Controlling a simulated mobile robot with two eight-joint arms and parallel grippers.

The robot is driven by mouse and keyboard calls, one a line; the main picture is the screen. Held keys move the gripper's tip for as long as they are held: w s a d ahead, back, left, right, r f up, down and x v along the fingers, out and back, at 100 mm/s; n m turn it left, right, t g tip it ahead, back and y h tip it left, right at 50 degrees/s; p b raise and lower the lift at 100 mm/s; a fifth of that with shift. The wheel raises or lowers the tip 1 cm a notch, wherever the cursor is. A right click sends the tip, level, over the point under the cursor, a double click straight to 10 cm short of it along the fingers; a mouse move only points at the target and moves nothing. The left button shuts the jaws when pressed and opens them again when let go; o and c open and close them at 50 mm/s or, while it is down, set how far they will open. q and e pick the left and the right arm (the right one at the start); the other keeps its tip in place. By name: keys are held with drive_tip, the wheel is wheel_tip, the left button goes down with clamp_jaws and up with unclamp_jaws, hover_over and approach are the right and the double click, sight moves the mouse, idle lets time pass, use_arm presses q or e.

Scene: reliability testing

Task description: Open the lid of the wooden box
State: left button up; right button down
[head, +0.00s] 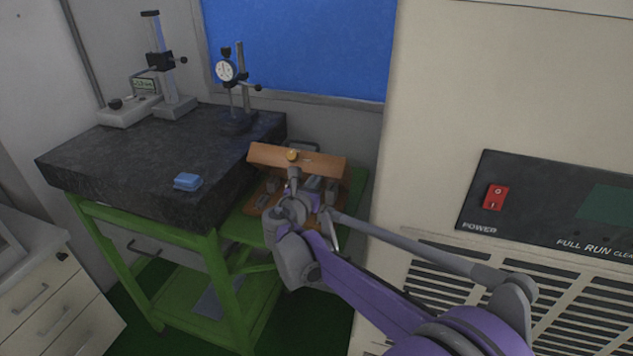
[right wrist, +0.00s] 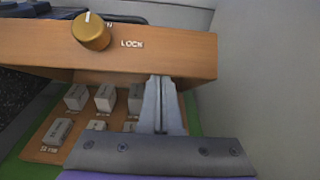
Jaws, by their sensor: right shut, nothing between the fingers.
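The wooden box stands on the green cart beside the black granite table. Its lid (head: 318,163) is raised and tilted, with a brass knob (head: 292,155) on its front. In the right wrist view the lid (right wrist: 185,50) spans the top, with the gold knob (right wrist: 91,31) and the word LOCK. Several grey blocks (right wrist: 105,97) sit in the box base (right wrist: 40,146) below. My right gripper (right wrist: 161,80) is shut and empty, its fingertips at or just under the lid's lower edge; I cannot tell if they touch. My left gripper is not in view.
The granite table (head: 130,160) holds a blue block (head: 187,181), a dial gauge stand (head: 238,85) and a height gauge (head: 170,70). A large beige machine (head: 430,110) stands close on the right. White drawers (head: 45,300) are at the lower left.

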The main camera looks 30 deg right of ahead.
sight(320, 163)
drive_tip(key=shift+w+d+r, duration=0.15)
drive_tip(key=shift+d+r, duration=0.05)
drive_tip(key=shift+r, duration=0.2)
drive_tip(key=shift+w+d+r, duration=0.15)
drive_tip(key=shift+r, duration=0.2)
drive_tip(key=shift+w+d+r+p, duration=0.1)
drive_tip(key=shift+w+d+p, duration=0.2)
drive_tip(key=shift+w+d, duration=0.4)
drive_tip(key=shift+w+d+r+p, duration=0.25)
drive_tip(key=shift+w+d+r, duration=0.1)
drive_tip(key=shift+w+d, duration=0.7)
drive_tip(key=shift+w+d+r+p, duration=0.3)
drive_tip(key=shift+w+d, duration=0.55)
drive_tip(key=shift+d, duration=0.4)
drive_tip(key=shift+w+d+r+p, duration=0.25)
drive_tip(key=shift+w+d+r, duration=0.1)
drive_tip(key=shift+w+d, duration=0.7)
drive_tip(key=shift+s, duration=0.2)
drive_tip(key=v, duration=0.3)
drive_tip(key=f+v, duration=0.1)
drive_tip(key=v, duration=0.2)
drive_tip(key=b+v, duration=0.1)
drive_tip(key=v, duration=0.2)
drive_tip(key=shift+s+a+f, duration=0.2)
drive_tip(key=shift+s+a, duration=0.15)
drive_tip(key=shift+s, duration=0.05)
drive_tip(key=shift+f, duration=0.1)
